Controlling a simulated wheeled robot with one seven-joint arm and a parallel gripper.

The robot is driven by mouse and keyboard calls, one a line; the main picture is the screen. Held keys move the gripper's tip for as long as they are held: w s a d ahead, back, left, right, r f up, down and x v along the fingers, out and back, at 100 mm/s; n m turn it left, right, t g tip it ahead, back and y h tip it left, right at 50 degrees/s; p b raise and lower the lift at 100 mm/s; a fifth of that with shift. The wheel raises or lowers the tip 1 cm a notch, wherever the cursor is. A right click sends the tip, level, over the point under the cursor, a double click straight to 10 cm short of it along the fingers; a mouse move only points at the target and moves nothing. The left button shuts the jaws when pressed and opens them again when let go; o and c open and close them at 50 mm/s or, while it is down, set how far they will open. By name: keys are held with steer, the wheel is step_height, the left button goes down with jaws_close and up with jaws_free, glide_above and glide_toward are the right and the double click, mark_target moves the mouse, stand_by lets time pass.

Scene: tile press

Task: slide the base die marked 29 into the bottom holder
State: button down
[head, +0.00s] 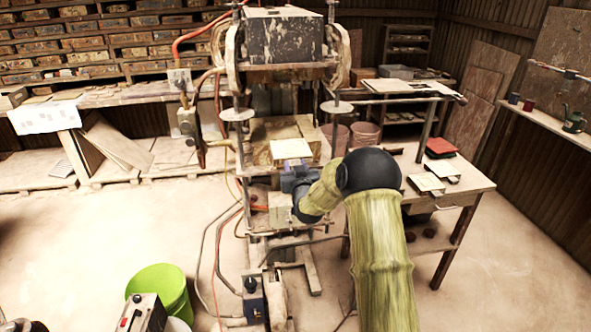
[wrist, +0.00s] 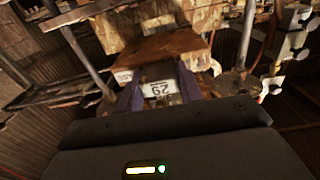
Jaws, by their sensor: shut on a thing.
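The base die shows in the wrist view as a white label marked 29 (wrist: 160,90), upside down, between my gripper's blue fingers. My gripper (wrist: 160,97) is shut on this die. In the head view my gripper (head: 297,178) is at the front of the press, below a pale flat slab (head: 291,149), which looks like the top of the die. The tan lower part of the press (head: 262,153), where the bottom holder seems to be, is right behind the slab. I cannot tell how far the die is inside the holder.
The press's dark upper block (head: 283,38) hangs above between posts. A wooden table (head: 465,178) with plates stands at the right. Hoses and a small control box (head: 253,297) lie at the front. A green bucket (head: 163,285) stands at the lower left.

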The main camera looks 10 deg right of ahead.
mark_target(293, 161)
steer(key=shift+w+r, duration=0.1)
stand_by(0.3)
steer(key=shift+w+b, duration=0.3)
steer(key=shift+b, duration=0.1)
steer(key=shift+r, duration=0.1)
steer(key=shift+b, duration=0.45)
steer(key=shift+w, duration=0.15)
stand_by(0.4)
steer(key=shift+w+b, duration=0.3)
steer(key=shift+w, duration=0.2)
steer(key=shift+w+b, duration=0.3)
steer(key=shift+w, duration=0.15)
